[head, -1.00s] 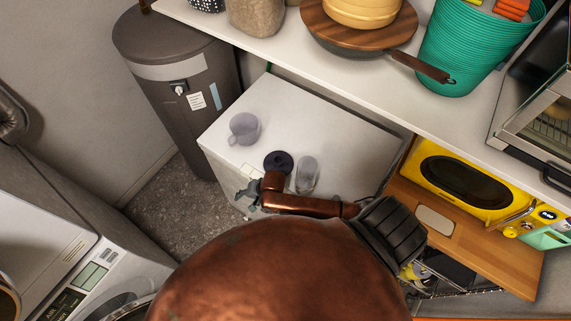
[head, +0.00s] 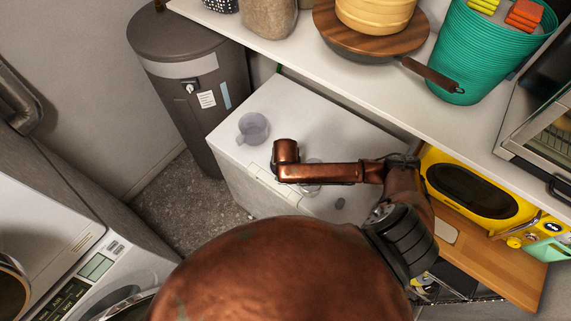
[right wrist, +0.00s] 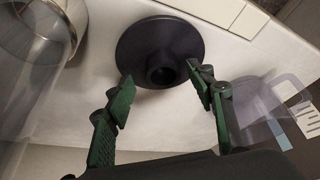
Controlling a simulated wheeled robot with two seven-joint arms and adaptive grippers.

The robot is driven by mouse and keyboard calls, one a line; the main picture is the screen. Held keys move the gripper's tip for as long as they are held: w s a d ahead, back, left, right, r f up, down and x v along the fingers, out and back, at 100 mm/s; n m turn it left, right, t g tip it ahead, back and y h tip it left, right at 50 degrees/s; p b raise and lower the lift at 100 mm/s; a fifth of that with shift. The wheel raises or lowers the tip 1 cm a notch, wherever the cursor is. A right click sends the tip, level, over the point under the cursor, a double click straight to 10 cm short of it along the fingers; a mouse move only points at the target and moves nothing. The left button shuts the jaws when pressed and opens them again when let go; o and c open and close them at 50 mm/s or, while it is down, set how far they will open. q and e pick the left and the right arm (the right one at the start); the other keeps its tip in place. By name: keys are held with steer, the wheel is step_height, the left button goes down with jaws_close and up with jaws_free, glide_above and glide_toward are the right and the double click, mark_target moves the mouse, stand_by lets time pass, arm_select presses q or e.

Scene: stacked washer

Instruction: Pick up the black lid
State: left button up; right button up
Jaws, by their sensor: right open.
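The black lid (right wrist: 160,45) is a round dark disc with a raised hollow knob, lying on a white top (head: 275,98). In the right wrist view my right gripper (right wrist: 160,77) is open, its two green fingers apart on either side of the knob, near the lid's close edge. Nothing is gripped; whether the fingers touch the lid is unclear. In the head view my right arm (head: 325,173) covers the lid and the gripper. My left gripper is not in view.
A translucent purple mug (head: 253,128) stands left of the arm and shows at right in the wrist view (right wrist: 265,105). A clear glass (head: 312,188) is partly behind my arm. A shelf (head: 300,50) overhangs behind.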

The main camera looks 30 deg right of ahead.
steer(key=shift+x, duration=1.55)
steer(key=shift+a, duration=0.1)
steer(key=c, duration=1.3)
